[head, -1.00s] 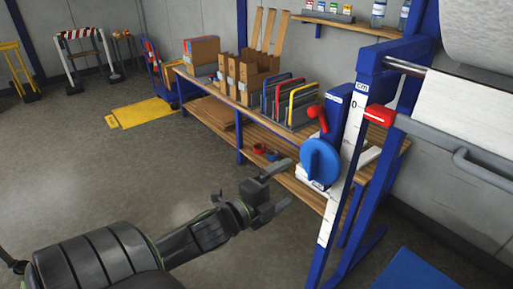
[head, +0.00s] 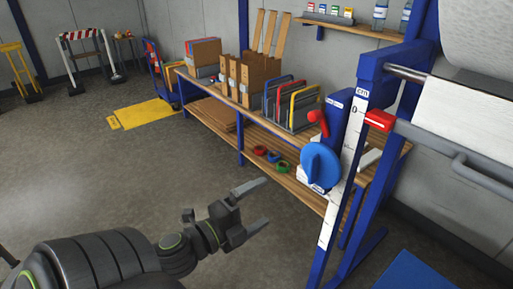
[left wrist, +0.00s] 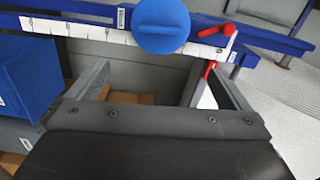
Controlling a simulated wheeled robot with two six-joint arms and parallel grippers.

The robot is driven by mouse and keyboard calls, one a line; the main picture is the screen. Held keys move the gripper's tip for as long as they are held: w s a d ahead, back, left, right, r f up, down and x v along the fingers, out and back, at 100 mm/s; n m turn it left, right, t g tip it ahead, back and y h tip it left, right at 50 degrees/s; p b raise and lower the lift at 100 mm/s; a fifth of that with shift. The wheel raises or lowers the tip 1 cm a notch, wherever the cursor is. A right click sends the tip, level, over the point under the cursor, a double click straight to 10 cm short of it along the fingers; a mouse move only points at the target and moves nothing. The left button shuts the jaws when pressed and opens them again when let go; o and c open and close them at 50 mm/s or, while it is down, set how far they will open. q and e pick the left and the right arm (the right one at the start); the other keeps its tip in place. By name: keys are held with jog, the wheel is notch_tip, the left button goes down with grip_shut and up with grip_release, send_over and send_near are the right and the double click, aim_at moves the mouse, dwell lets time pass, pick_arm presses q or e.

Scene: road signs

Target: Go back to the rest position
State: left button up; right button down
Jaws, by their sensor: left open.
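My left gripper (head: 266,204) is open and empty in the head view, above the grey floor and to the lower left of the blue round knob (head: 320,165). It is apart from the knob and the stand. In the left wrist view its two fingers (left wrist: 150,88) are spread, with nothing between them but the background. The blue knob (left wrist: 161,25) and the red lever (left wrist: 218,34) sit on the ruler rail ahead of the fingers. My right gripper does not show.
A blue stand with a white centimetre ruler (head: 338,190) rises at right, with a white roll (head: 480,110) beside it. A wooden bench (head: 215,92) holds boxes and coloured panels; tape rolls (head: 270,156) lie on its lower shelf. The floor at left (head: 90,180) is open.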

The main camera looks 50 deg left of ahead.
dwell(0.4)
pick_arm(q)
jog(key=a+f+n+g+y, duration=0.2)
jog(key=a+f+n, duration=0.15)
jog(key=f, duration=0.55)
jog(key=a+f+n+g+y, duration=0.1)
jog(key=a+f+n+g, duration=0.1)
jog(key=a+f, duration=0.5)
jog(key=a+f+n+g+y, duration=0.2)
jog(key=f+n, duration=0.1)
jog(key=f, duration=0.8)
jog(key=s+d+f+n+g, duration=0.1)
jog(key=s+f+n+g, duration=0.1)
jog(key=s+f, duration=0.5)
jog(key=s+f+n+g, duration=0.2)
jog(key=f+g, duration=0.1)
jog(key=f, duration=0.8)
jog(key=s+d+f+n+g+h, duration=0.1)
jog(key=s+d+f+n+g, duration=0.2)
jog(key=s+d+f, duration=0.4)
jog(key=s+d+f+n+g+h, duration=0.1)
jog(key=s+d+f+n+g, duration=0.1)
jog(key=s+d+f, duration=0.5)
jog(key=s+f+n, duration=0.1)
jog(key=s+f, duration=0.1)
jog(key=s, duration=0.3)
jog(key=shift+d+g+h, duration=0.25)
jog(key=shift+g+h, duration=0.15)
